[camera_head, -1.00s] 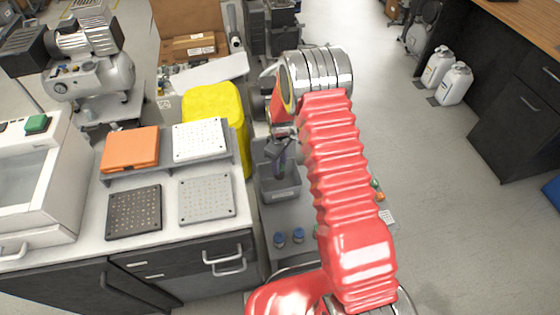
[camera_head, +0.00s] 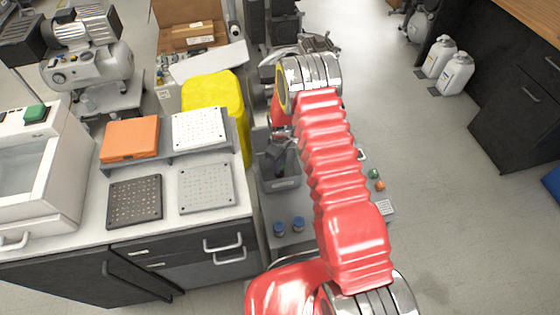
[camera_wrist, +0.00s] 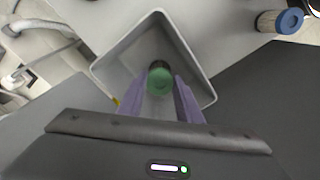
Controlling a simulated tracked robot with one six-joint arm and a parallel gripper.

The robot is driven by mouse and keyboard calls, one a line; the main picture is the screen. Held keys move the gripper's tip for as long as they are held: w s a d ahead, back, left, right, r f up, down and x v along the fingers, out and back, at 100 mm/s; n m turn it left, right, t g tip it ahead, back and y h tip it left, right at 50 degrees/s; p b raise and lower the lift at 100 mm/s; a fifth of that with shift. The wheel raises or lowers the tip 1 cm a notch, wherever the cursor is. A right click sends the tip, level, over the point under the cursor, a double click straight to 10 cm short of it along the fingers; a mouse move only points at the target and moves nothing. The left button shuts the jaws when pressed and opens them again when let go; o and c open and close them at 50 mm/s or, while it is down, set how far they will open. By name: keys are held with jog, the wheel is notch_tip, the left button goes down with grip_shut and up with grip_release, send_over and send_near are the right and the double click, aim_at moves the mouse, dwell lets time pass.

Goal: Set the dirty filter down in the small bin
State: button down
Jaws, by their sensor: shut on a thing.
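The dirty filter, with a green cap (camera_wrist: 160,78), is between the purple-padded fingers of my gripper (camera_wrist: 160,92), which is shut on it. In the wrist view both show within the outline of the small grey bin (camera_wrist: 122,60); bare bin floor shows around the filter. I cannot tell whether the filter touches the floor. In the head view my gripper (camera_head: 281,160) reaches down into the bin (camera_head: 281,186). The filter and fingertips are hidden there.
Two blue-capped filters (camera_head: 279,229) stand on the grey surface in front of the bin; one blue-capped filter (camera_wrist: 280,20) shows in the wrist view. A yellow bin (camera_head: 214,95) and the counter with perforated plates (camera_head: 207,188) are on the left. Small coloured items (camera_head: 376,181) lie right of my arm.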

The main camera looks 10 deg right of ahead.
jog(key=shift+f, duration=1.55)
jog(key=shift+s+r, duration=0.1)
jog(key=shift+f, duration=0.3)
dwell(0.9)
jog(key=c, duration=0.7)
grip_release()
jog(key=shift+r, duration=0.1)
jog(key=shift+r, duration=3.4)
